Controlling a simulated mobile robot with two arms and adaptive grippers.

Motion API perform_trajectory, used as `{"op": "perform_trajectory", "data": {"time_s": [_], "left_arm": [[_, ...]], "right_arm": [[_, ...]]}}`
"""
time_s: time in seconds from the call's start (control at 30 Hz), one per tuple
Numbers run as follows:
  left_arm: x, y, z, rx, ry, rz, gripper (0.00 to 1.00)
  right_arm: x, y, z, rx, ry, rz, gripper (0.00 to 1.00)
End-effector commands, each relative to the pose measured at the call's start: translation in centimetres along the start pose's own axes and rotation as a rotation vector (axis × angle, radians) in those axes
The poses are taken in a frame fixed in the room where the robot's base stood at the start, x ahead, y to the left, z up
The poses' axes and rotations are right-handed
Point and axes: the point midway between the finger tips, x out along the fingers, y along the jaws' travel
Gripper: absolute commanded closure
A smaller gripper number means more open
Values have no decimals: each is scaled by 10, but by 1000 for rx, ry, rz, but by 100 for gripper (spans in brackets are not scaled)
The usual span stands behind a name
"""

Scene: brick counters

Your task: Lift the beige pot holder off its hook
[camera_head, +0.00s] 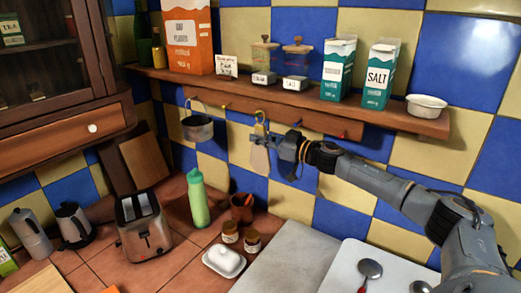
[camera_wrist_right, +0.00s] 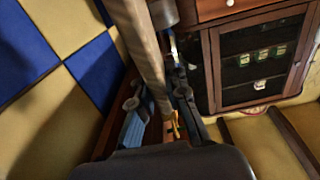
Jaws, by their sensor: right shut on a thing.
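The beige pot holder (camera_head: 259,160) hangs below the wooden hook rail, under a yellow loop or hook (camera_head: 260,117). My right gripper (camera_head: 265,141) reaches in from the right and is shut on its upper part. In the right wrist view the pot holder (camera_wrist_right: 143,45) shows edge-on, as a beige strip between the fingers (camera_wrist_right: 158,108). A small yellow piece (camera_wrist_right: 175,122) shows close to the fingers there. I cannot tell whether the loop still rests on the hook. My left gripper is not in view.
A shelf (camera_head: 330,107) with boxes, jars and a white bowl (camera_head: 427,105) juts out above the rail (camera_head: 270,112). A metal pot (camera_head: 197,128) hangs to the left. Below stand a green bottle (camera_head: 198,200), a toaster (camera_head: 144,226) and a brown cup (camera_head: 242,208).

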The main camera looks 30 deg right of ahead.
Motion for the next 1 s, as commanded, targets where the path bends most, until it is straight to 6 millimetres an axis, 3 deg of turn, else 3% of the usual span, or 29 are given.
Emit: {"op": "perform_trajectory", "data": {"time_s": [0.3,0.47,1.0], "left_arm": [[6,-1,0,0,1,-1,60],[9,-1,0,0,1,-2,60],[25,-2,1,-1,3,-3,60]], "right_arm": [[0,0,-6,-4,1,-1,100],[0,-24,-4,-3,-1,-5,100],[0,-151,-5,0,0,-4,100]]}}
